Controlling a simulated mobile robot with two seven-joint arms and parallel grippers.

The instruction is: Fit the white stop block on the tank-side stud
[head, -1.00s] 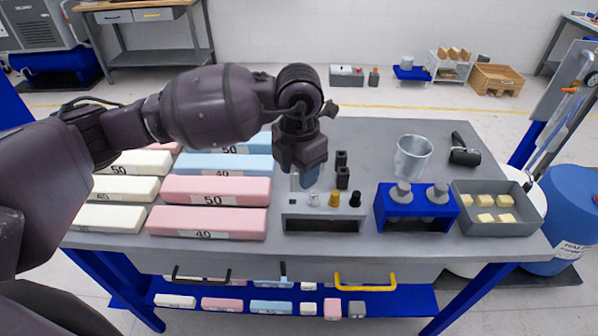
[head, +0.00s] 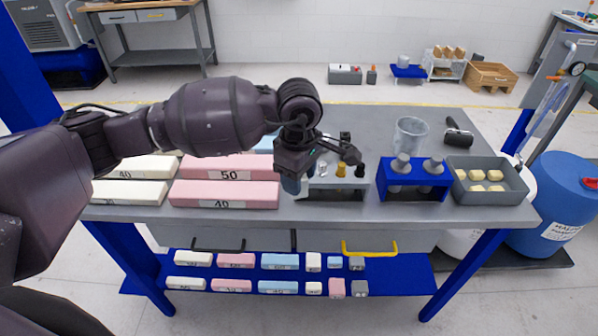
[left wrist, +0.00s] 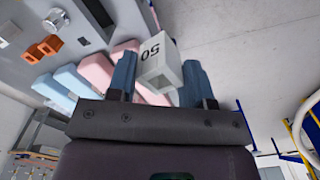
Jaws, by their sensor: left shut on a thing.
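A white block (left wrist: 160,66) marked 50 sits between the blue fingers of my left gripper (left wrist: 157,80) in the left wrist view. The gripper is shut on it. In the head view my left gripper (head: 291,185) points down near the table's front edge, just left of the grey stand (head: 335,190). The held block is hidden there behind the gripper. The stand carries a clear piece, a gold piece (head: 341,171) and a black piece (head: 360,171). I cannot tell which stud is the tank-side one. My right gripper is not in view.
Pink foam blocks (head: 225,188) and white ones (head: 130,191) lie left of the gripper. To the right are a blue holder (head: 413,180) with two grey knobs, a clear beaker (head: 410,136) and a grey tray (head: 488,196). A blue drum (head: 572,205) stands beyond the table.

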